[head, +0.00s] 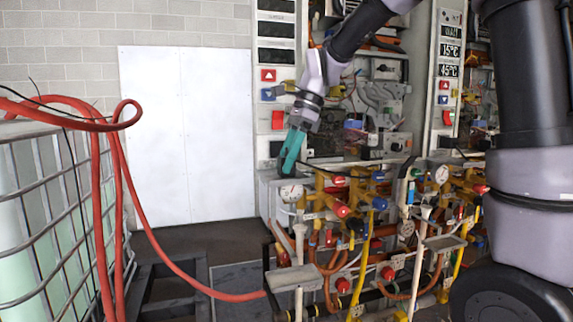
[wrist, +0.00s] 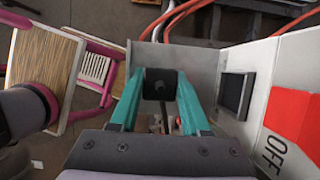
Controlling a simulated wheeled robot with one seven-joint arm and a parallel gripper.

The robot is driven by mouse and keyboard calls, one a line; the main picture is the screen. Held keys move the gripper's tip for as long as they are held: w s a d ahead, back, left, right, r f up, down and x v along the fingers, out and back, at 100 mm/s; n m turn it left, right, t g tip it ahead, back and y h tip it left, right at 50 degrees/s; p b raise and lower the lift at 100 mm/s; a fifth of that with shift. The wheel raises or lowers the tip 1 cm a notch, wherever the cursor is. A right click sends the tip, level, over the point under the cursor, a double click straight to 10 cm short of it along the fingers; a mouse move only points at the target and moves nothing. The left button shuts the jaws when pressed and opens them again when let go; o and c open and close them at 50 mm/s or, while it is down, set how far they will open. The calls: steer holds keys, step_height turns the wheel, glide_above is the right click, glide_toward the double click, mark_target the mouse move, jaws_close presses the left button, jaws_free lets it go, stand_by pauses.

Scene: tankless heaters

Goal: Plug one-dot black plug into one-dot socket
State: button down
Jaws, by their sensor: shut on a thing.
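My gripper (head: 289,165) with teal fingers hangs pointing down in front of the left heater cabinet. In the wrist view my gripper (wrist: 160,92) is shut on a black block-like plug (wrist: 161,82) with a round dark spot on its face. I cannot make out its dot marking. The plug appears apart from the panel on the right. I cannot identify the one-dot socket in either view.
A black rectangular piece (wrist: 234,94) is set in a grey panel beside a red OFF label (wrist: 294,119). Pipes and valves (head: 340,205) crowd below my gripper. A caged tank (head: 55,190) with a red hose (head: 160,250) stands left. A wooden chair (wrist: 45,65) shows left.

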step_height(320, 180, up, 10)
steer(key=shift+f, duration=0.15)
steer(key=shift+d, duration=0.1)
stand_by(0.4)
